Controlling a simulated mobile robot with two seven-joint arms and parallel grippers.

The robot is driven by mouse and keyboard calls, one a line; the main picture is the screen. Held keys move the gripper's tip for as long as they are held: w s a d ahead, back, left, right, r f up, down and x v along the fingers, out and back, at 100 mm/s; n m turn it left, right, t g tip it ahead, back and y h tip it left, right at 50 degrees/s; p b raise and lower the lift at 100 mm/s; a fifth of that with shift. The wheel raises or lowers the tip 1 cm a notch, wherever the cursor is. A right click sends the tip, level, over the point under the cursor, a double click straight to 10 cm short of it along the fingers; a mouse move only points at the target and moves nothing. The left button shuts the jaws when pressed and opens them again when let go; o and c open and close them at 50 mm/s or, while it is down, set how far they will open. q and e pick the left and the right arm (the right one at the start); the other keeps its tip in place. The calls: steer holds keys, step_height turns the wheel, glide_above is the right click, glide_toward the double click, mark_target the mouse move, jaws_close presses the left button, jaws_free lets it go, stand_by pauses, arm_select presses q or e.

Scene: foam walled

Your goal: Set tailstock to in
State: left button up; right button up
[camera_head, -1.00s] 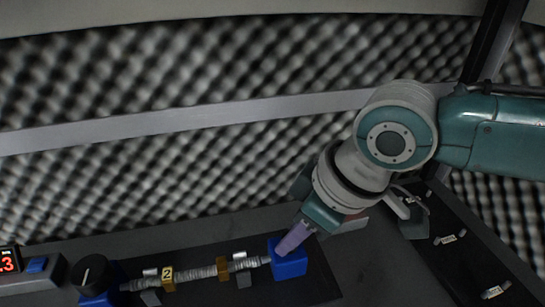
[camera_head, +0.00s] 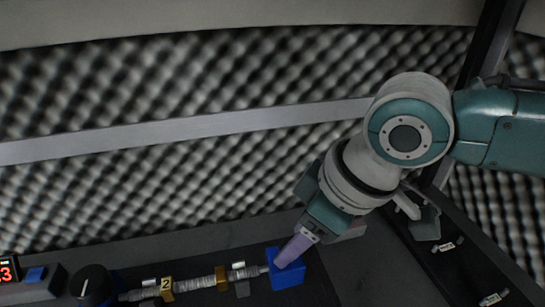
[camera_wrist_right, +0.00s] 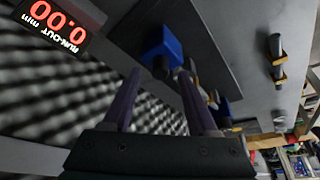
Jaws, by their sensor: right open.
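The tailstock appears to be the blue block (camera_head: 287,274) at the right end of a grey ribbed shaft (camera_head: 195,284). My right gripper (camera_head: 283,264) reaches down to this block from the upper right, its purple fingers overlapping the block's upper left part in the head view. In the right wrist view, the fingers of my right gripper (camera_wrist_right: 159,74) are spread apart and empty, and a blue block (camera_wrist_right: 162,46) shows just beyond the gap between their tips. I cannot tell whether the fingers touch it. My left gripper is not in view.
A black knob (camera_head: 91,283) on a blue base stands at the shaft's left end. Brass-coloured supports (camera_head: 221,277) stand along the shaft, one labelled 2. A run-out display (camera_wrist_right: 55,22) shows red digits. Dark trays with labelled parts (camera_head: 447,246) lie right; a foam wall stands behind.

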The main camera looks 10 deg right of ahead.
steer(key=v, duration=0.8)
steer(key=shift+p, duration=0.45)
steer(key=shift+s+f, duration=0.1)
